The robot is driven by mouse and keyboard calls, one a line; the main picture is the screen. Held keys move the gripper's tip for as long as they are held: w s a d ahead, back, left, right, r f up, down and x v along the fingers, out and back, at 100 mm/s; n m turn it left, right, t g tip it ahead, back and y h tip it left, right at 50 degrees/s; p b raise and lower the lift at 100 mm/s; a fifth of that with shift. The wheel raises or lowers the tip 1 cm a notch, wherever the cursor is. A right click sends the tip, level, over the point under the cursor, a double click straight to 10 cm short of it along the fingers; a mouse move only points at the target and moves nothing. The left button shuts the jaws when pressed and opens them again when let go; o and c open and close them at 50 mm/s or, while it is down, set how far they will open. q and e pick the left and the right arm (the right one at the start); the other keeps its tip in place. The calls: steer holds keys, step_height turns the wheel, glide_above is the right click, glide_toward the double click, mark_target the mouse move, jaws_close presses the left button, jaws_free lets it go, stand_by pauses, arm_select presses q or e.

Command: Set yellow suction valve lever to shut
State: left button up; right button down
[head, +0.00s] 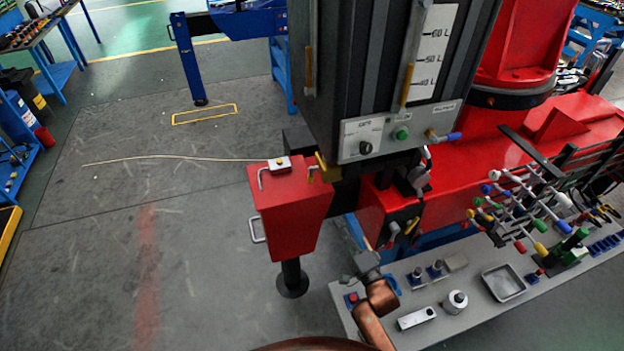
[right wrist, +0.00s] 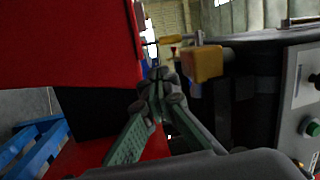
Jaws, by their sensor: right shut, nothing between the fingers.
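A small yellow lever (head: 311,174) shows in the head view, between the red box and the dark tank, beside a yellow block (head: 323,167). In the right wrist view a yellow handle (right wrist: 170,39) lies roughly level, just left of the yellow block (right wrist: 203,64). I cannot tell the valve's setting from it. My right gripper (head: 366,264) is low in front of the tank in the head view. In the wrist view its fingers (right wrist: 158,80) are closed together and empty, below the yellow handle in the picture and apart from it. My left gripper is out of view.
The red box (head: 290,210) on a black post stands left of my right gripper. The dark tank (head: 345,80) with its control panel (head: 400,133) hangs above. A grey bench (head: 425,305) with small parts lies at right. Open floor (head: 120,240) is at left.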

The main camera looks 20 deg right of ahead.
steer(key=r, duration=0.1)
steer(key=y+p, duration=0.1)
steer(key=p, duration=0.1)
glide_toward(311, 181)
steer(key=p+x, duration=0.1)
steer(key=x, duration=0.5)
steer(key=shift+r, duration=0.1)
steer(key=shift+w, duration=0.45)
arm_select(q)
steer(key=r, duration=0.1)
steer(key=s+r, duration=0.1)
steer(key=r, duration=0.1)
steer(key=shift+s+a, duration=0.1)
arm_select(e)
steer(key=shift+a+t, duration=0.1)
steer(key=shift+t, duration=0.2)
